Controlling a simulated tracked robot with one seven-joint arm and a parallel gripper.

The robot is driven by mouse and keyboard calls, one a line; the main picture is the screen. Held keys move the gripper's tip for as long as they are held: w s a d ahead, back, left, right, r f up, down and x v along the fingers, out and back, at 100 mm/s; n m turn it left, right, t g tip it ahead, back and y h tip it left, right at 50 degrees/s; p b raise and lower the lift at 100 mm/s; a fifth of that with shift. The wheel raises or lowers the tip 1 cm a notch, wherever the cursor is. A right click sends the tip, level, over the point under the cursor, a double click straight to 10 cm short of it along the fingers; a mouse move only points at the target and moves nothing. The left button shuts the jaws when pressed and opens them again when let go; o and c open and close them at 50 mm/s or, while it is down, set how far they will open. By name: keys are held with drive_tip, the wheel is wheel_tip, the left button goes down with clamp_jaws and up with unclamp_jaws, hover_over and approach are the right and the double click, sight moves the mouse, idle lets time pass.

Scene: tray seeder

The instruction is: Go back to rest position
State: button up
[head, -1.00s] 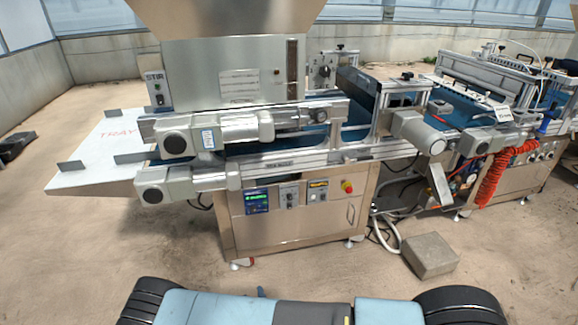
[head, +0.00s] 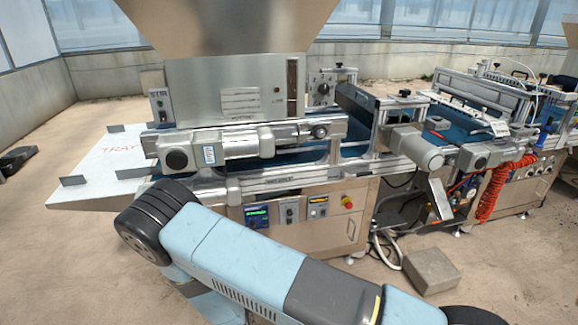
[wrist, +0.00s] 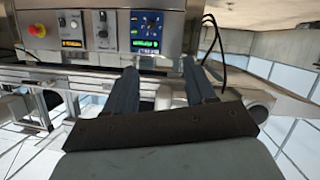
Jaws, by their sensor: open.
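My gripper (wrist: 160,92) shows in the wrist view with its two dark fingers apart and nothing between them. It points toward the seeder's control panel (wrist: 115,30), which appears upside down there with its red stop button (wrist: 37,26) at the upper left. My gripper is not visible in the head view; only my blue and black arm links cross the lower part. The tray seeder (head: 230,90) stands in front of me, and its panel with a lit screen (head: 256,217) shows just above my arm. I see no contact between my fingers and the machine.
A white tray table (head: 95,165) juts out at the left. A grey block (head: 432,270) lies on the floor at the right. A second machine with an orange coiled hose (head: 490,188) stands behind it. The floor at the lower left (head: 60,260) is clear.

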drive_tip(key=w+r+m+g, duration=0.3)
drive_tip(key=w+r, duration=0.3)
drive_tip(key=r, duration=0.4)
drive_tip(key=w+d+r+g, duration=0.1)
drive_tip(key=d+r, duration=0.3)
drive_tip(key=r, duration=0.5)
drive_tip(key=w+d+r+m+g+y, duration=0.1)
drive_tip(key=d+r, duration=0.3)
drive_tip(key=r, duration=0.6)
drive_tip(key=w+d+r+g, duration=0.1)
drive_tip(key=d+r, duration=0.4)
drive_tip(key=r, duration=0.4)
drive_tip(key=s+d+r+g, duration=0.2)
drive_tip(key=s+d+r, duration=1)
drive_tip(key=d+r, duration=0.3)
drive_tip(key=s+d+r+h, duration=0.1)
drive_tip(key=s+d+r, duration=0.1)
drive_tip(key=s+d, duration=0.3)
drive_tip(key=s+d+r+h, duration=0.1)
drive_tip(key=s+d+r, duration=0.2)
drive_tip(key=s, duration=1)
drive_tip(key=shift+s+d+g+h, duration=0.3)
drive_tip(key=shift+d+g, duration=0.1)
drive_tip(key=shift+d, duration=1.4)
drive_tip(key=shift+c, duration=0.3)
